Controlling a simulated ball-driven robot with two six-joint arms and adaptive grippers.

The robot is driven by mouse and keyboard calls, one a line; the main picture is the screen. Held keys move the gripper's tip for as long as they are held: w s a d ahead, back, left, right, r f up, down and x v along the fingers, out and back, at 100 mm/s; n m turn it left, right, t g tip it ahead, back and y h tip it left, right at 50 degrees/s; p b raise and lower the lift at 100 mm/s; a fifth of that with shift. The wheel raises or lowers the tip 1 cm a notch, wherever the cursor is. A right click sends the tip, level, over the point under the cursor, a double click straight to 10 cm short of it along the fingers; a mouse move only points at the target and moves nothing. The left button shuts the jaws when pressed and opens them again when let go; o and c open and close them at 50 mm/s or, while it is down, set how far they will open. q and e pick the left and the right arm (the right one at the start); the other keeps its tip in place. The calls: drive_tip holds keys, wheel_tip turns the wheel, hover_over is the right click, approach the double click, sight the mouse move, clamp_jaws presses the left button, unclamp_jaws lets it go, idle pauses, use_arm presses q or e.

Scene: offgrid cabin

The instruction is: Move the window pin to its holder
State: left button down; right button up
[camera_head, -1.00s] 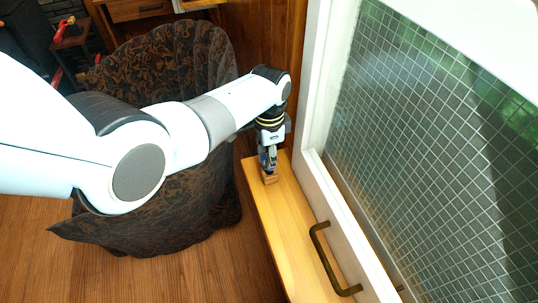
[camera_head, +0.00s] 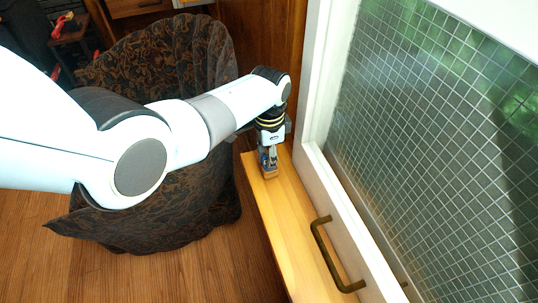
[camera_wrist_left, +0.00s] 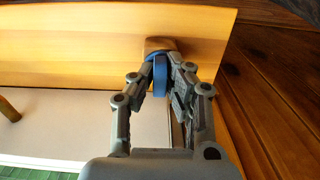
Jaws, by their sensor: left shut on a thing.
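My left gripper (camera_head: 269,162) points down over the far end of the wooden sill and is shut on the blue window pin. In the left wrist view the blue pin (camera_wrist_left: 160,76) shows between the fingers (camera_wrist_left: 165,66). A small brown wooden block (camera_wrist_left: 158,44), which looks like the holder, sits on the sill right at the pin. The block (camera_head: 271,176) also shows just below the fingertips in the head view. The fingers hide the pin's lower end, so I cannot tell how far it is in the block. My right gripper is not in view.
The pale wooden sill (camera_head: 283,225) runs along the white-framed window (camera_head: 440,130). A bronze handle (camera_head: 325,255) stands out from the frame near the front. A dark patterned armchair (camera_head: 150,60) stands left of the sill, under my arm. The middle of the sill is clear.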

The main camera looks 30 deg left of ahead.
use_arm(q)
drive_tip(key=c, duration=1.3)
unclamp_jaws()
drive_tip(key=shift+o, duration=0.2)
wheel_tip(320, 180, up, 12)
drive_tip(key=shift+f, duration=0.1)
